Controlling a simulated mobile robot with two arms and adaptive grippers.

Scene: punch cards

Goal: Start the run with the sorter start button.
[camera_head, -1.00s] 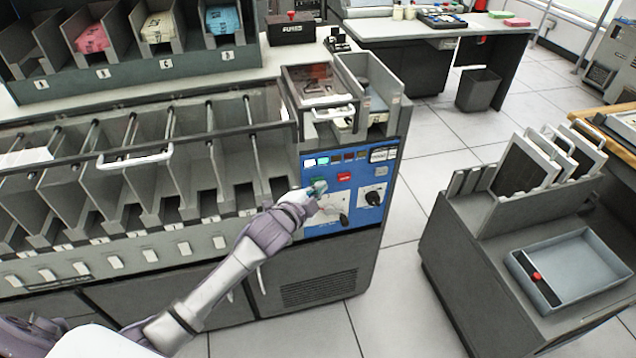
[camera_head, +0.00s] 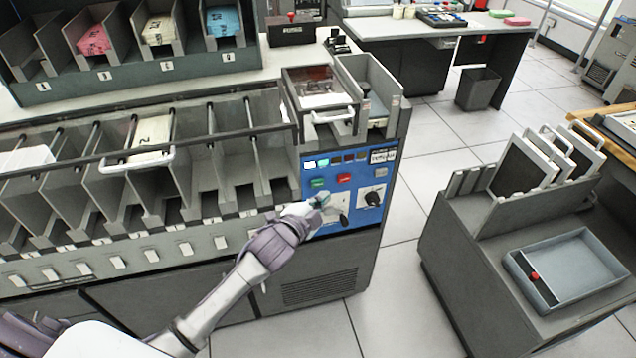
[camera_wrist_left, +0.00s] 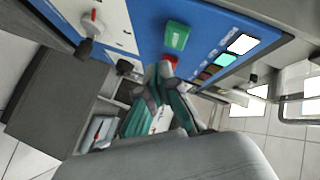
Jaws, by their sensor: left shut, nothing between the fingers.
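The sorter's blue control panel (camera_head: 348,212) carries a green button (camera_head: 318,183) and a red button (camera_head: 344,178) beside it. In the left wrist view the green button (camera_wrist_left: 177,36) stands clear of the fingers, and the red button (camera_wrist_left: 170,62) is partly behind them. My left gripper (camera_head: 322,201) is shut and empty, just below the green button and apart from it. Its closed fingertips (camera_wrist_left: 164,70) also show in the left wrist view. A card stack (camera_head: 151,136) lies in one sorter pocket. My right gripper is out of view.
A white lit lamp (camera_head: 310,164) and a cyan one sit above the buttons. Dark knobs (camera_head: 373,199) are to the right of my gripper. A card hopper (camera_head: 368,100) rises above the panel. A cart with a blue tray (camera_head: 583,258) stands right, across clear floor.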

